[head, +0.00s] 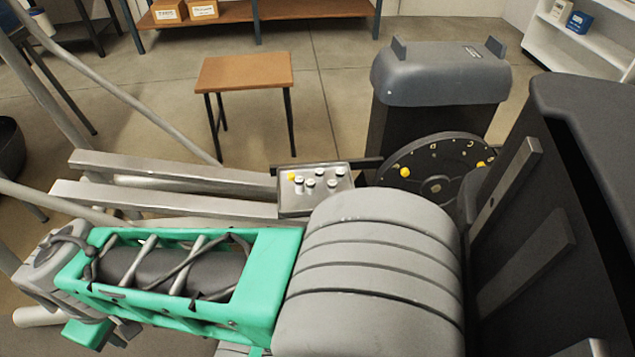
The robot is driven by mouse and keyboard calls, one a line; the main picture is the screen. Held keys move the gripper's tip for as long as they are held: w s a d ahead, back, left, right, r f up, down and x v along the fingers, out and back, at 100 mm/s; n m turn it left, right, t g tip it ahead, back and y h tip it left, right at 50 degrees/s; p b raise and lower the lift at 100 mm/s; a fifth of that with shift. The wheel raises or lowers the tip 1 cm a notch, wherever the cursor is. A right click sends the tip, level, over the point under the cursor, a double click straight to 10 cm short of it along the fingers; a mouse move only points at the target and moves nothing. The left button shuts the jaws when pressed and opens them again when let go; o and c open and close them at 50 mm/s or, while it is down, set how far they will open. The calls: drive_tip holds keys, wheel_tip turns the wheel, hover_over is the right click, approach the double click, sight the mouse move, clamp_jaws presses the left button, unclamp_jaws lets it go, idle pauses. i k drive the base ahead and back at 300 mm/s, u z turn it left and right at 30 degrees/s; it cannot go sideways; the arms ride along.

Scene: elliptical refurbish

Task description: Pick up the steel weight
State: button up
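A shallow metal tray (287,208) sits in the middle of the view, beside the ends of the grey rails. Several small silvery pieces with dark tops stand in it, and one yellow piece (292,177) is near its left side. One of the silvery pieces (310,186) may be the steel weight, but they are too small to tell apart. My arm, with a green link and a grey rounded link, crosses the foreground just in front of the tray. I cannot make out my gripper's fingers in this view.
Grey rails (170,205) run left from the tray. A dark disc (437,172) with yellow marks and a grey-topped housing (440,75) stand right of it. A small brown-topped table (244,72) stands behind. Open floor (335,95) lies between table and housing.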

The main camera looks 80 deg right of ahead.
sight(311, 183)
drive_tip(key=z, duration=1.15)
drive_tip(key=k, duration=0.5)
drive_tip(key=z, duration=1.2)
